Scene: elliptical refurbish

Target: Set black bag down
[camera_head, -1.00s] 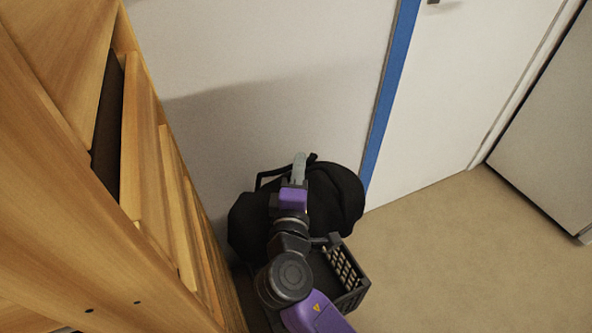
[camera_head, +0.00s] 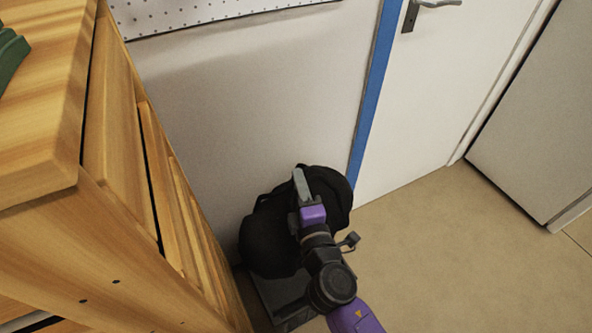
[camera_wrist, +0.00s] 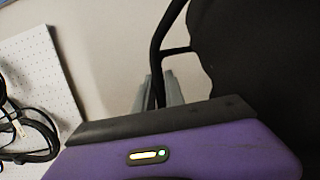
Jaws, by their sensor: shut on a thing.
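The black bag (camera_head: 270,240) is in the lower middle of the head view, close to the wall and right of the wooden cabinet. My gripper (camera_head: 300,180) is over the bag and shut on it. In the wrist view a black strap of the bag (camera_wrist: 157,60) runs down between the fingers of my gripper (camera_wrist: 160,90). The dark body of the bag (camera_wrist: 260,60) fills the right of that view. My arm covers part of the bag, and its underside is hidden, so I cannot tell what it touches below.
A dark crate (camera_head: 285,295) is on the floor just below the bag. The wooden cabinet (camera_head: 130,240) stands close on the left. A white door (camera_head: 430,110) with blue trim and a grey cabinet (camera_head: 540,130) are on the right. The floor (camera_head: 440,260) at right is clear.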

